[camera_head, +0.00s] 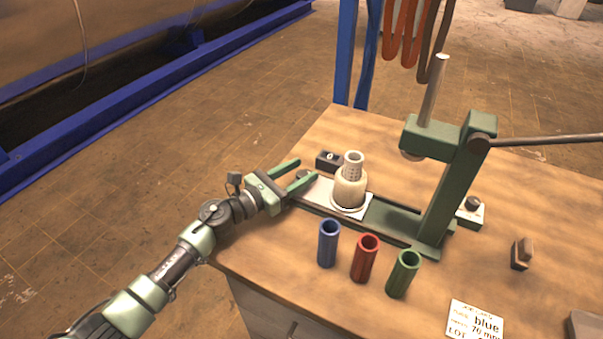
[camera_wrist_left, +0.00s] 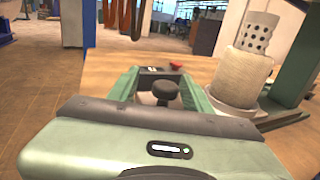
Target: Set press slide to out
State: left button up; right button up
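The green arbor press (camera_head: 440,190) stands on the wooden table, its slanted ram above the base. The press slide (camera_head: 322,190) is a pale plate on the base, reaching out to the left, with a cream fixture (camera_head: 350,187) and perforated sleeve on it. A dark round knob (camera_head: 303,176) sits at the slide's left end; it also shows in the left wrist view (camera_wrist_left: 165,92). My left gripper (camera_head: 300,174) is open, with its green fingers on either side of the knob. Contact cannot be told. My right gripper is in neither view.
Blue (camera_head: 328,243), red (camera_head: 364,258) and green (camera_head: 403,273) tubes stand in front of the press. A small black counter block (camera_head: 329,161) lies behind the slide. A printed card (camera_head: 475,322) is at the front right. The press lever (camera_head: 545,140) extends right.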

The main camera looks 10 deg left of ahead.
pick_arm(q)
jog(key=b+v, duration=0.1)
jog(key=v, duration=0.5)
jog(key=shift+s+a+f, duration=0.1)
jog(key=shift+s+a, duration=0.1)
jog(key=shift+s+a+b, duration=0.35)
jog(key=shift+s+a, duration=0.05)
jog(key=shift+s, duration=0.1)
